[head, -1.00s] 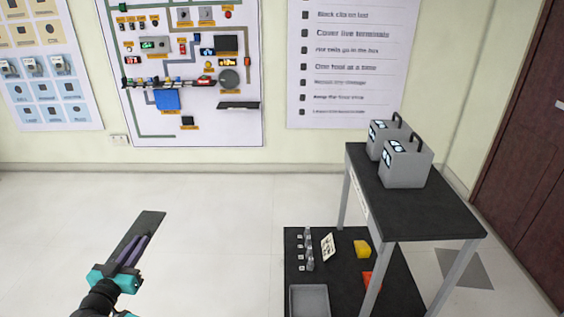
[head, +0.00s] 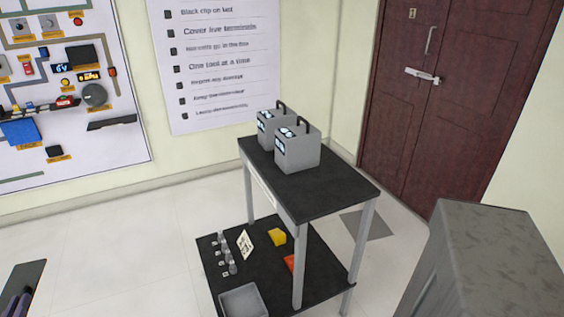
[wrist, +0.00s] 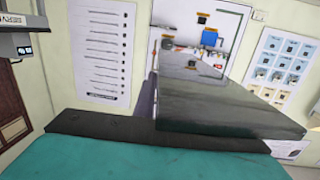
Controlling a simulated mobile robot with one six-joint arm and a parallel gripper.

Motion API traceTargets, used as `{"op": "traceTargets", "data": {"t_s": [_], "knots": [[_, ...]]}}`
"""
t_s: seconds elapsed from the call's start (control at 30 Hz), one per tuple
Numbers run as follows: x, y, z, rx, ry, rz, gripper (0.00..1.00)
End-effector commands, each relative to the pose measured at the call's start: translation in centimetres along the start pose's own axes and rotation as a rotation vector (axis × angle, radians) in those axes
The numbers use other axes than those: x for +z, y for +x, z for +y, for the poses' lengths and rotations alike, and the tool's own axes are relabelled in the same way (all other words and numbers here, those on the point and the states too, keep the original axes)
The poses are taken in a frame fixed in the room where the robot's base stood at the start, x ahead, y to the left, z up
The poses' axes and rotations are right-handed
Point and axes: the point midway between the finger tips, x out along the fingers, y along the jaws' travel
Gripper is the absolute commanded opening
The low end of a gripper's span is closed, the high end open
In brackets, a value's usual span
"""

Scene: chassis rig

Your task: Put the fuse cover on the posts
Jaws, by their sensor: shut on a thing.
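A long dark flat plate, which I take to be the fuse cover, shows at the lower left edge of the head view (head: 29,277). It also fills much of the middle and right of the wrist view (wrist: 225,95). The far end of the plate is clear of everything. I cannot make out the posts in either view.
A dark-topped table (head: 325,193) carries two grey battery-like boxes (head: 297,150). Its lower shelf (head: 262,277) holds a grey tray (head: 243,301), a yellow block (head: 277,236) and small parts. A grey cabinet (head: 487,265) stands at right. The floor (head: 120,260) at left is open.

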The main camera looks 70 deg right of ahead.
Motion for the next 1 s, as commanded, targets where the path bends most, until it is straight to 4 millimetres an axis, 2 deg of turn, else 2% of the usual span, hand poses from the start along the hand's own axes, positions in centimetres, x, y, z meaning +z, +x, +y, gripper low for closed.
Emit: {"op": "traceTargets", "data": {"t_s": [0.17, 0.37, 0.77, 1.0], "knots": [[-1.1, 2.5, 1.5, 0.05, 0.004, 0.002, 0.0], [-3.0, 6.9, 4.5, 0.139, 0.009, 0.002, 0.0], [-7.0, 15.5, 12.7, 0.333, 0.019, 0.001, 0.0], [-9.4, 19.9, 18.6, 0.448, 0.025, 0.001, 0.0]]}}
